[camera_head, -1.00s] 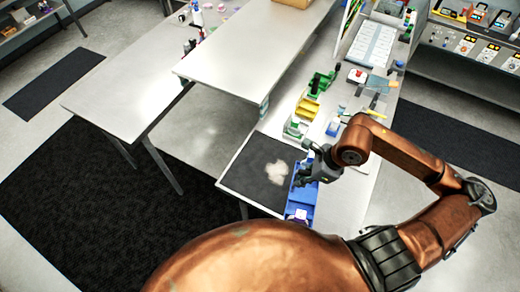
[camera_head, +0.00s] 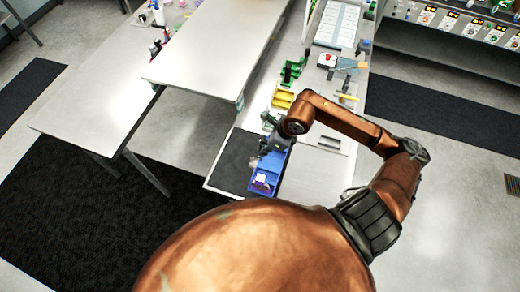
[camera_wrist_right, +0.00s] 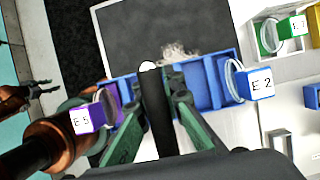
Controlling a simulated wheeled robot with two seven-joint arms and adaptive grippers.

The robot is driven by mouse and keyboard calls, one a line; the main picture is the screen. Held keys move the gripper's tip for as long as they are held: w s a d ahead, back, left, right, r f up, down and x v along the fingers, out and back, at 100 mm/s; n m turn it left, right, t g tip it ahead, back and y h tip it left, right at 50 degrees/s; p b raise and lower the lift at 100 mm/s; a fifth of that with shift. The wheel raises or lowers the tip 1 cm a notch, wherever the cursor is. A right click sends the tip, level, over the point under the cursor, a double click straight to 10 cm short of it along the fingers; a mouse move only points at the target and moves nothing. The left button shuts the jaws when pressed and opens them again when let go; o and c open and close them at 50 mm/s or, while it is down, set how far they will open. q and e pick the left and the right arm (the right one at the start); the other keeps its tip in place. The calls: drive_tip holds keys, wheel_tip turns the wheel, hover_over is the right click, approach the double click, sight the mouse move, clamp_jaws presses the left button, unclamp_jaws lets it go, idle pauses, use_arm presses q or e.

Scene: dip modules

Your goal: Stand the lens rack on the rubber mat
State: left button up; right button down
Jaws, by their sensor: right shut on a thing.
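The long blue piece with open compartments (camera_head: 278,158), which I take for the lens rack, lies along the right edge of the dark rubber mat (camera_head: 236,158). In the right wrist view the blue rack (camera_wrist_right: 207,85) runs across the picture, over the near edge of the mat (camera_wrist_right: 130,35). My right gripper (camera_head: 268,148) is at the rack's far part. In the right wrist view its fingers (camera_wrist_right: 157,102) close around a dark upright bar with a white tip, seemingly part of the rack. I cannot tell whether the rack is lifted.
A purple block marked E 5 (camera_wrist_right: 88,120) and a blue block marked E 2 (camera_wrist_right: 256,84) show by the rack's ends. A yellow bin (camera_head: 283,98) and a green bin (camera_head: 292,70) stand farther along the bench. A pale smudge (camera_wrist_right: 178,52) marks the mat.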

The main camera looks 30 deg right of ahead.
sight(271, 156)
drive_tip(key=w+f+p, duration=0.1)
drive_tip(key=w+f, duration=0.2)
drive_tip(key=shift+a+f, duration=0.1)
drive_tip(key=shift+f, duration=0.2)
drive_tip(key=f, duration=0.1)
drive_tip(key=f+p, duration=0.1)
drive_tip(key=f, duration=0.1)
drive_tip(key=shift+w+f+p, duration=0.25)
drive_tip(key=shift+f+p, duration=0.1)
drive_tip(key=shift+f, duration=0.1)
drive_tip(key=shift+f, duration=0.1)
drive_tip(key=c, duration=2.1)
unclamp_jaws()
